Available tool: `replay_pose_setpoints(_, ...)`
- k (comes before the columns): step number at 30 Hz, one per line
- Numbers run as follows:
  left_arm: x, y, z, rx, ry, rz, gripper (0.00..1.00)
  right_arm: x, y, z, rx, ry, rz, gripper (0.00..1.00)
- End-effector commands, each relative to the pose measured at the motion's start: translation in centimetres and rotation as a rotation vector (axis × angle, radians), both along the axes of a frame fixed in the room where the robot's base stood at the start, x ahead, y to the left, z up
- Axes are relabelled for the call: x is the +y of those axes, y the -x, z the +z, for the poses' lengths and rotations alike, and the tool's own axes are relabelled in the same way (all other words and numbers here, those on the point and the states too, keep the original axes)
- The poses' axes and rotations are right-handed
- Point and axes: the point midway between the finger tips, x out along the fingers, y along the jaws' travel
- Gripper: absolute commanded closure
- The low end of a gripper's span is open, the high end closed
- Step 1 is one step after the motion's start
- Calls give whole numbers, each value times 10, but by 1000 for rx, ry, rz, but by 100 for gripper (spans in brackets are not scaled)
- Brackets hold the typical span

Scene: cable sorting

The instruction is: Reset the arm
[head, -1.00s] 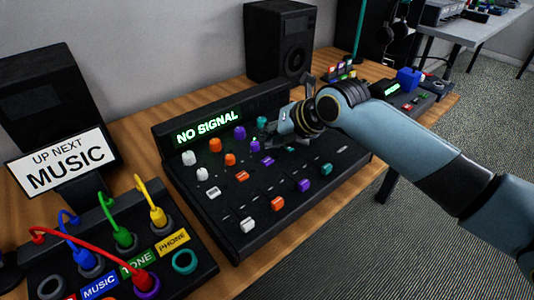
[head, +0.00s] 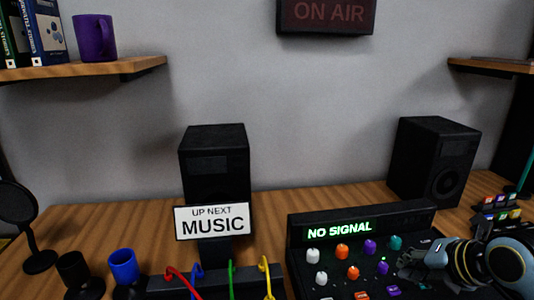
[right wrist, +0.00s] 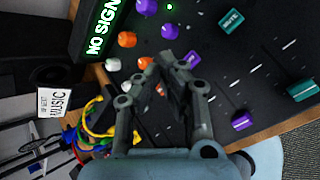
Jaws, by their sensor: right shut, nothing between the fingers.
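My right gripper (head: 412,262) reaches in from the right over the mixer (head: 300,236) in the head view. In the right wrist view the right gripper (right wrist: 170,62) is shut with nothing held, its fingertips above the mixer panel among the knobs. I cannot tell whether it touches any of them. The mixer's display (head: 338,230) reads "NO SIGNAL" in green. White, orange, purple and teal knobs show beside the gripper, and the arm hides the panel's right part. My left gripper is not in view.
A sign (head: 212,221) reading "UP NEXT MUSIC" stands left of the mixer. Red, blue, green and yellow cables (head: 265,270) rise in front of it. A speaker (head: 433,160) stands behind the mixer. A blue cup (head: 124,266) and a microphone (head: 18,225) are at the left.

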Motion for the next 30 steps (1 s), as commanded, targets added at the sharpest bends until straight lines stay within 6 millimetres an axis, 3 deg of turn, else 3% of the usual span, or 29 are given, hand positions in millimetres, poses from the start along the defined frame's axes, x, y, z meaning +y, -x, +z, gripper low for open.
replay_pose_setpoints(7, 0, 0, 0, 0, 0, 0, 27, 27, 87, -5, 226, -401, -575, 100)
replay_pose_setpoints(12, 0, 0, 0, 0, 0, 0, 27, 34, 144, 3, 324, -642, -1052, 100)
replay_pose_setpoints(15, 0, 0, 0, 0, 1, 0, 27, 34, 169, 8, 343, -739, -1272, 100)
replay_pose_setpoints(29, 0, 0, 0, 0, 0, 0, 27, 31, 244, 33, 294, -1014, -1972, 100)
replay_pose_setpoints(30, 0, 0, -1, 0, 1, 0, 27, 30, 240, 19, 297, -1008, -1981, 100)
